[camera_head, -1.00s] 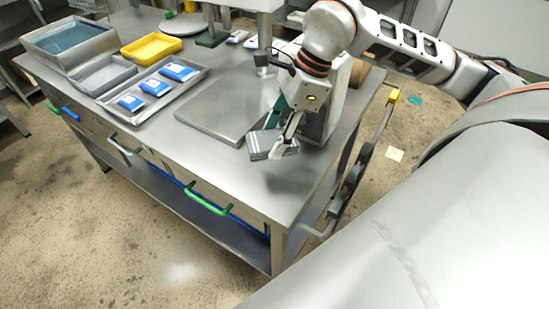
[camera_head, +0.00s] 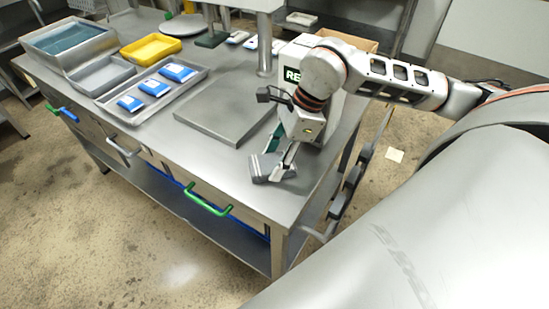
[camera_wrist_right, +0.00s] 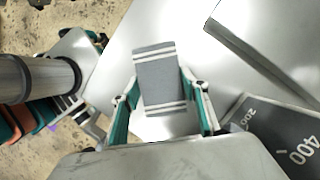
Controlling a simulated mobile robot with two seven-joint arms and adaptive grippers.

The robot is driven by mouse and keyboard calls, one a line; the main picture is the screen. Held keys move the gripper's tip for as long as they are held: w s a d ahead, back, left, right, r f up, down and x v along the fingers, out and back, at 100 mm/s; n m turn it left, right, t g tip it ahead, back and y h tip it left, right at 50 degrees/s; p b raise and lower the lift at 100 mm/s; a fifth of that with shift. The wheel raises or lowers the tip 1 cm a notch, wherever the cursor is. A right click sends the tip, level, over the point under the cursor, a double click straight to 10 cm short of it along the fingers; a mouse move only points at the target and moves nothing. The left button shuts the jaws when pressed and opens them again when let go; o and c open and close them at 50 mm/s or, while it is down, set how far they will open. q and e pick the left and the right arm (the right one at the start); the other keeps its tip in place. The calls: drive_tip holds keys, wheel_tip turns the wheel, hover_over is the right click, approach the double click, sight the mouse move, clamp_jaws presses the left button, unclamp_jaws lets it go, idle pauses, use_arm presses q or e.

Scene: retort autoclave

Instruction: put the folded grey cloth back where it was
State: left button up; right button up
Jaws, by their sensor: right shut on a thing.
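The folded grey cloth (camera_head: 263,169) is a small flat pad near the front right of the steel table (camera_head: 180,140). In the right wrist view the cloth (camera_wrist_right: 156,75) is grey with pale stripes near its ends. My right gripper (camera_head: 279,170) is shut on the cloth, with one teal-backed finger at each side of its near end in the wrist view (camera_wrist_right: 160,92). I cannot tell whether the cloth touches the tabletop or hangs just above it. My left gripper is not in view.
A flat steel plate (camera_head: 205,122) lies left of the cloth. A tray (camera_head: 118,112) with blue-and-white packs, a yellow tray (camera_head: 150,48) and metal bins (camera_head: 68,62) stand farther left. A pale box (camera_head: 325,102) stands behind the gripper. The front right tabletop is bare.

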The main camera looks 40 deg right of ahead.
drive_tip(key=o, duration=1.1)
drive_tip(key=shift+c, duration=0.2)
drive_tip(key=shift+d+r, duration=0.1)
drive_tip(key=shift+r, duration=0.3)
drive_tip(key=v, duration=1.1)
drive_tip(key=shift+r, duration=0.2)
